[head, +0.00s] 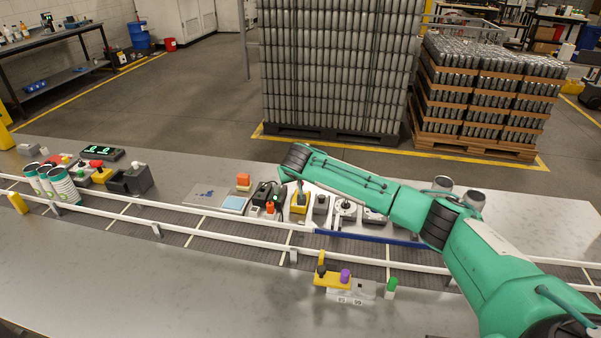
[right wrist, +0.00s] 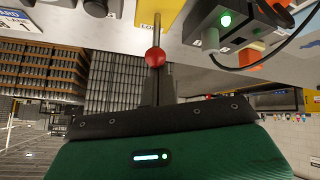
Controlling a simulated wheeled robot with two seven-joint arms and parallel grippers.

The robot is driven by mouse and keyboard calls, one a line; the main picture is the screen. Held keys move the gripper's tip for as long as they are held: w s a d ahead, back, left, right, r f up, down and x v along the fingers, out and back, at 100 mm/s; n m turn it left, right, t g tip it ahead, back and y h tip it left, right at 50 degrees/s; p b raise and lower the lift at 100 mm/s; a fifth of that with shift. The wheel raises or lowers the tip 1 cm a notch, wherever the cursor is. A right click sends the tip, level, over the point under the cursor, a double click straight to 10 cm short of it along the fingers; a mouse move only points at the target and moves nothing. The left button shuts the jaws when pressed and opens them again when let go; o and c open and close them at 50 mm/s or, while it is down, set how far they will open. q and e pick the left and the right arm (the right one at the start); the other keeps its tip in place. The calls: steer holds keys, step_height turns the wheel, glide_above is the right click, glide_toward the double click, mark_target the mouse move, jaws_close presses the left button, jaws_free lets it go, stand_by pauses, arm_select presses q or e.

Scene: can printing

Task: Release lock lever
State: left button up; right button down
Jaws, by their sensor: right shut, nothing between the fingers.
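A lever with a red ball knob (right wrist: 155,57) on a thin metal rod rises from a yellow base (right wrist: 152,14) in the right wrist view. A yellow block (head: 299,204) stands behind the conveyor in the head view, by the end of my right arm. My right gripper (right wrist: 156,82) is shut and empty. Its dark fingers lie in line with the red knob, very close to it; I cannot tell whether they touch. In the head view the right hand hides the lever's top. My left gripper is not in view.
A black box with a lit green lamp (right wrist: 226,20) and a cable stands beside the lever. A conveyor with white rails (head: 200,216) runs along the table. A yellow plate with a black lever (head: 326,279) lies in front. Printed cans (head: 64,186) stand at left.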

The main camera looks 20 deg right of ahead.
steer(key=shift+s+a+f+t+h, duration=0.4)
steer(key=shift+f+t, duration=0.1)
steer(key=shift+t, duration=0.1)
steer(key=shift+s+a+r+t, duration=0.1)
steer(key=shift+s+r+t, duration=0.05)
steer(key=shift+t, duration=0.15)
steer(key=shift+r, duration=0.1)
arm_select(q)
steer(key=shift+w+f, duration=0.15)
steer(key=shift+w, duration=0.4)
arm_select(e)
steer(key=shift+r, duration=0.1)
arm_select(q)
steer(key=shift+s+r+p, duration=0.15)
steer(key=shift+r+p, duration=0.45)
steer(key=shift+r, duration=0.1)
arm_select(e)
steer(key=shift+r, duration=0.7)
